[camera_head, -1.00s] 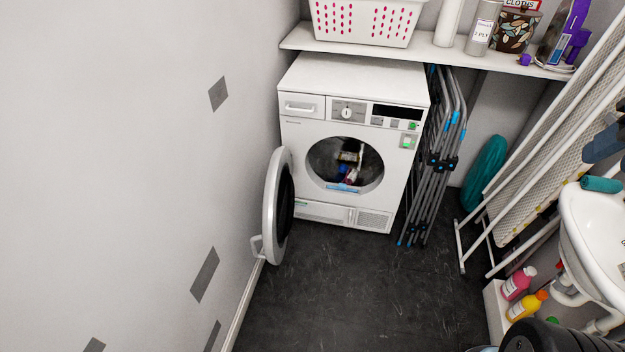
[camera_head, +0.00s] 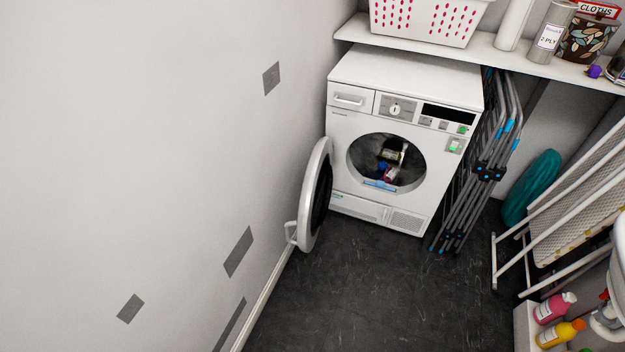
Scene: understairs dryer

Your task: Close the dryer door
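The white dryer (camera_head: 350,140) stands against the far wall under a shelf. Its round door (camera_head: 316,195) is hinged on the left and swung wide open, standing out toward me close beside the left wall. A pale handle (camera_head: 290,232) sticks out at the door's lower left edge. The round drum opening (camera_head: 386,163) is uncovered, and several small items lie inside it, too small to name surely. My gripper is not in view.
A folded drying rack (camera_head: 478,170) leans just right of the dryer. An ironing board (camera_head: 580,205) and bottles (camera_head: 555,308) stand at the right. A basket (camera_head: 430,18) sits on the shelf (camera_head: 480,45). The dark floor (camera_head: 385,290) before the dryer is clear.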

